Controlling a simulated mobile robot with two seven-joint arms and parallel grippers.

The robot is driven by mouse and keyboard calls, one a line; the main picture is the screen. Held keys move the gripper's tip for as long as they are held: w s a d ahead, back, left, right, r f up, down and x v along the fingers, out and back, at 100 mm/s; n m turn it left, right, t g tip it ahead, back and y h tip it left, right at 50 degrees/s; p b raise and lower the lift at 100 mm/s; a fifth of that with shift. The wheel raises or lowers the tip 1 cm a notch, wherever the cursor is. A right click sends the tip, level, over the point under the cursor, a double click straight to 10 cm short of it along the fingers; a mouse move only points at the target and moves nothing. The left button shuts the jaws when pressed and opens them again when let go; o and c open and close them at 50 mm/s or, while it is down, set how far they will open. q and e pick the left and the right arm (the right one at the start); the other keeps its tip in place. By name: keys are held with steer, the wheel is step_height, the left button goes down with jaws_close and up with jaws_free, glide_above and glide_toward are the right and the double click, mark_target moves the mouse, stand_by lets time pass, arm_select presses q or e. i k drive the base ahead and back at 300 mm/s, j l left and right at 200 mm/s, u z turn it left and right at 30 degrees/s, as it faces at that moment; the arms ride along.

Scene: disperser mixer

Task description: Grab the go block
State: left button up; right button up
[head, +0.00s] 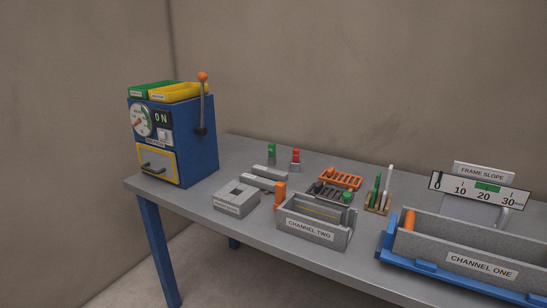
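No block carries a readable "go" label, so I cannot tell for sure which one is the go block. A small green-topped block (271,153) stands upright at the back of the table. A similar red-topped block (295,158) stands just to its right. Both have grey lower parts and stand apart from each other. Neither of my grippers is in the head view.
The grey table (205,200) also holds a blue machine (185,150) with an orange-knobbed lever, a grey box (237,198), the CHANNEL TWO trough (309,229), an orange rack (341,178), a pen holder (376,204) and the CHANNEL ONE trough (470,243).

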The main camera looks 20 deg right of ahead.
mark_target(272, 158)
steer(key=i+j+z, duration=0.3)
steer(key=i+j, duration=0.2)
steer(key=j, duration=0.15)
steer(key=i+j+z, duration=0.15)
steer(key=j, duration=0.25)
steer(key=i+j+z, duration=0.15)
steer(key=i+j, duration=0.15)
steer(key=j, duration=0.1)
